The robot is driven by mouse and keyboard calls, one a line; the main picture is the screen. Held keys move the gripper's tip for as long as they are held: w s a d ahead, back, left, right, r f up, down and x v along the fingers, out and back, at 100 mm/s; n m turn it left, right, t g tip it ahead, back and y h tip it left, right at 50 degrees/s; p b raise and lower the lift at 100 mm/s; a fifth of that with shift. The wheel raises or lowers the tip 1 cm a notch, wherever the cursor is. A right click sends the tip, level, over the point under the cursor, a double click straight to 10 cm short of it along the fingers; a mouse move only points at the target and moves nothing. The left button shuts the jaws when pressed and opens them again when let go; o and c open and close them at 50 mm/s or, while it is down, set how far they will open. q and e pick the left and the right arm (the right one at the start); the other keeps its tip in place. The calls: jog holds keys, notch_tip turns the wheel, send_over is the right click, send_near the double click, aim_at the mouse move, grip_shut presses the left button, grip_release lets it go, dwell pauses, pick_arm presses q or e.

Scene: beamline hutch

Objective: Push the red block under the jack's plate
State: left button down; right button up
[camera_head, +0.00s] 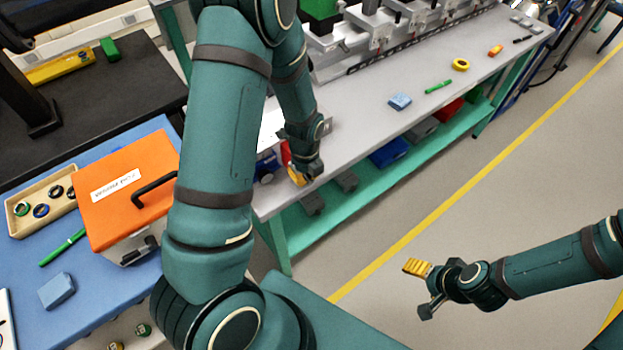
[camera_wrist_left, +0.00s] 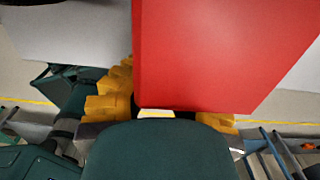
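The red block (camera_wrist_left: 225,55) fills much of the upper right of the left wrist view. In the head view only a small red patch (camera_head: 286,153) shows beside my left gripper (camera_head: 297,176), at the near left end of the grey bench. The block's edge meets the yellow finger at left in the wrist view and covers part of the finger at right; the grip state is unclear. A pale plate (camera_head: 270,128) with a blue part below, perhaps the jack, is partly hidden behind my left arm. My right gripper (camera_head: 416,268) is over the floor, away from the bench, with nothing visible in it.
On the grey bench (camera_head: 370,128) lie a blue block (camera_head: 400,101), a green pen (camera_head: 438,87) and a yellow tape roll (camera_head: 460,64). Metal equipment (camera_head: 385,35) lines its back. An orange-lidded box (camera_head: 125,185) stands on the blue-topped table at left. Floor to the right is clear.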

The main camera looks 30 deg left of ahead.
pick_arm(q)
jog(key=shift+w+a, duration=0.15)
jog(key=shift+w+a+b, duration=0.1)
jog(key=shift+w+a, duration=0.15)
jog(key=shift+a, duration=0.35)
jog(key=shift+w+a+b, duration=0.15)
jog(key=shift+w+a, duration=0.1)
jog(key=shift+a, duration=0.35)
jog(key=shift+w+a+b, duration=0.1)
jog(key=shift+w+a, duration=0.15)
jog(key=shift+a, duration=0.35)
jog(key=shift+d, duration=0.1)
